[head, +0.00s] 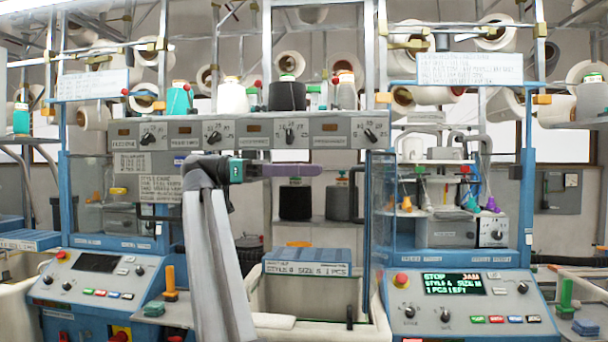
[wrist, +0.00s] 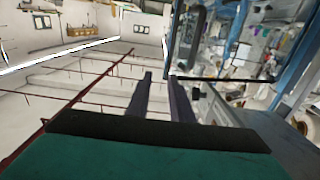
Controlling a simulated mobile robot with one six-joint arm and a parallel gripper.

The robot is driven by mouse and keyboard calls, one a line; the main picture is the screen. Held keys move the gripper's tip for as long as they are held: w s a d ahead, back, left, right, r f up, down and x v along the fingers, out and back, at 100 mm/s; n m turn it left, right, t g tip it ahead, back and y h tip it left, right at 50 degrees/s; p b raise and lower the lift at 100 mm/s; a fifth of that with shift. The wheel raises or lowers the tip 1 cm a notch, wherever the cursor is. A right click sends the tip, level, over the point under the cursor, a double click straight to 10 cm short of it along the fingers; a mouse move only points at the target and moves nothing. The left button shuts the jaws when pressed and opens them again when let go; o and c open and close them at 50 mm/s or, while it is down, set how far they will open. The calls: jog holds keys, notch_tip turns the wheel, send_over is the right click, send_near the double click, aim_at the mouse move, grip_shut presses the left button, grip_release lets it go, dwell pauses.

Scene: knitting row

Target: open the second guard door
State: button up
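A narrow clear panel in a blue frame (head: 380,208) stands at the left side of the right-hand machine. It looks like a guard door seen nearly edge-on; I cannot tell whether it is shut or swung out. A thin black upright handle (head: 356,195) stands along its left side; a black upright bar, probably that handle, shows in the wrist view (wrist: 191,38). My gripper (head: 316,170) points right, short of the handle in the head view. In the wrist view its two dark fingers (wrist: 163,78) are apart, with nothing visible between them.
The right-hand machine's display (head: 452,284) reads STOP and JAM. Its control panel has a red button (head: 401,279). A blue-topped bin (head: 307,262) sits below my gripper. The left-hand machine (head: 100,262) stands beside my arm. Yarn cones (head: 287,95) and a knobbed grey rail (head: 262,133) are above.

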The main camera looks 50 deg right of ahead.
jog(key=shift+s+a, duration=0.2)
jog(key=shift+a, duration=0.05)
jog(key=shift+c, duration=0.3)
